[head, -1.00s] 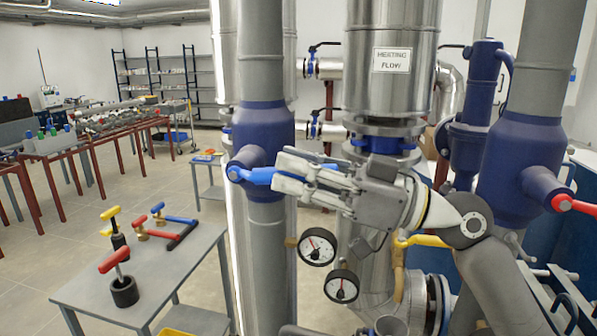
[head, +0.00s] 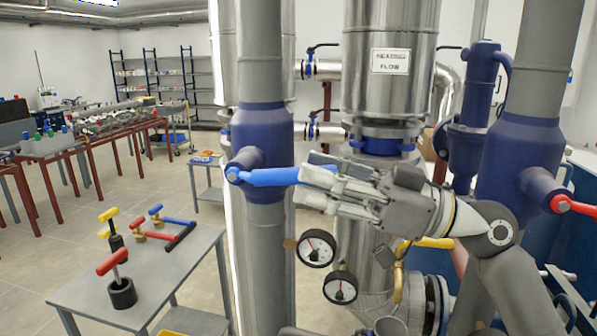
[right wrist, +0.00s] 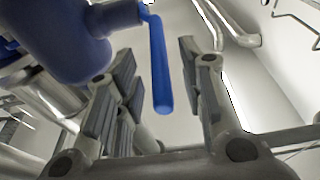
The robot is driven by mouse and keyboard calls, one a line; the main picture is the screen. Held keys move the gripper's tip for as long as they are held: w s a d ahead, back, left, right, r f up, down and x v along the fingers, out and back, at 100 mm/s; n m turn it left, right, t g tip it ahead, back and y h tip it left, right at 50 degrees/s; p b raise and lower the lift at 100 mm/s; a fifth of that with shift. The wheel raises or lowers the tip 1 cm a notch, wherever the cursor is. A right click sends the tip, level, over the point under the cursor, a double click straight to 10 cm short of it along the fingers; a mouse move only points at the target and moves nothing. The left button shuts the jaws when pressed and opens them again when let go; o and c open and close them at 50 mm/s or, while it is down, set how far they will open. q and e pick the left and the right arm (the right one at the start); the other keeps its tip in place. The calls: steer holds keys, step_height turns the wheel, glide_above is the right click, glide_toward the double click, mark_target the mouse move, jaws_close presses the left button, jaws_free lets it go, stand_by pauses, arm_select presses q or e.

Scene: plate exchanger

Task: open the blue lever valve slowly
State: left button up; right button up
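The blue lever (head: 270,177) sticks out to the right from the dark blue valve body (head: 262,132) on the left grey pipe. It lies roughly level, with its free end partly hidden by my right gripper's fingers. My right gripper (head: 312,180) is at that free end. In the right wrist view the blue lever (right wrist: 160,72) passes between the spread fingers, with visible gaps on both sides, so the gripper (right wrist: 162,62) looks open. The valve body (right wrist: 65,45) fills the upper left there. My left gripper is not in view.
Two pressure gauges (head: 317,248) hang below the gripper. A second blue valve with a red lever (head: 575,206) is at the right. A yellow lever (head: 433,242) lies behind my arm. A grey table (head: 150,272) with several loose handles stands at lower left.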

steer(key=v, duration=0.8)
steer(key=shift+d, duration=0.3)
